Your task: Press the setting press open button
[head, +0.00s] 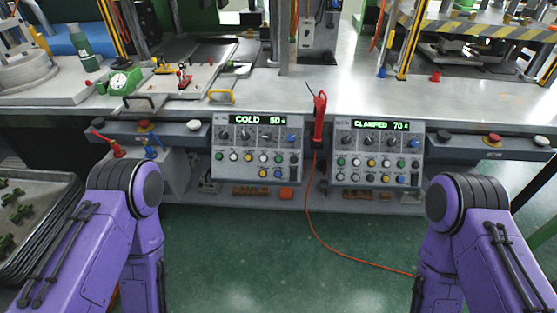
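Two grey control panels stand at the bench's front edge. The left panel (257,146) has a green display reading "COLD 50"; the right panel (377,152) reads "CLAMPED 70". Button labels are too small to read, so I cannot tell which button opens the setting press. A grey bar at the left carries a red button (144,126) and a white button (193,125). The right bar has a red button (494,139) and a pale button (541,141). Neither gripper shows; only my purple arm links do.
A red handheld tool (319,117) hangs between the panels, its orange hose (309,215) trailing over the green floor (290,260). A metal rack (35,225) stands at the left. A green gauge (120,81) and a clamp plate sit on the bench (290,90). Space before the panels is clear.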

